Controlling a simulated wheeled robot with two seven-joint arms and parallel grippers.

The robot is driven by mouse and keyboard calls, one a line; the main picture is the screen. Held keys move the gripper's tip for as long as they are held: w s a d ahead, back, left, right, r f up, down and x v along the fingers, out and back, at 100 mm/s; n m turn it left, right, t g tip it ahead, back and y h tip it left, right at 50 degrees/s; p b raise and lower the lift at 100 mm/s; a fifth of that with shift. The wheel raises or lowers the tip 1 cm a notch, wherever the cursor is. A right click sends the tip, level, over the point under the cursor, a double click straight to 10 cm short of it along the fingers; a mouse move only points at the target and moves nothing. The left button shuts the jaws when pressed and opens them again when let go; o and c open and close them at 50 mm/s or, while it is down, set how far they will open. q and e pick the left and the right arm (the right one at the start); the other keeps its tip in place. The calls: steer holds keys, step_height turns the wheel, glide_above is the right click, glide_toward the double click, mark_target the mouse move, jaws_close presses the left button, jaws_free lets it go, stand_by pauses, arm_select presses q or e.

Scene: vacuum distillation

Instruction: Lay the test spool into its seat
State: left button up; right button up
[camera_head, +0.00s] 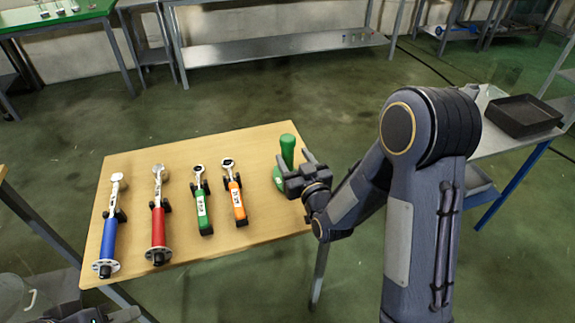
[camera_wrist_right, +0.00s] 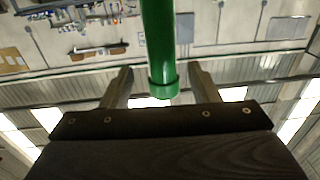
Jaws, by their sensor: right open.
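A green upright piece with a rounded top and a wider round base, which looks like the test spool (camera_head: 288,150), stands near the right edge of the wooden table. My right gripper (camera_head: 295,163) is open beside it, on the near side, with its fingers pointing towards it. In the right wrist view the green cylinder (camera_wrist_right: 160,45) shows between the two spread fingers (camera_wrist_right: 160,75); contact cannot be told. The spool's seat is not clearly identifiable. A dark part, probably my left gripper (camera_head: 105,315), is cut off at the lower left edge; its fingers are unclear.
On the wooden table (camera_head: 140,160) lie a blue-handled tool (camera_head: 108,235), a red-handled one (camera_head: 158,225), a green one (camera_head: 202,205) and an orange one (camera_head: 236,200), on dark holders. A black tray (camera_head: 522,115) sits on a metal bench at right. The table's far edge is clear.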

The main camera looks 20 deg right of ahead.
mark_target(290, 153)
steer(key=w, duration=0.2)
steer(key=w+p, duration=0.1)
steer(key=w, duration=0.1)
steer(key=shift+a, duration=0.35)
jaws_close()
stand_by(0.9)
steer(key=shift+r, duration=0.2)
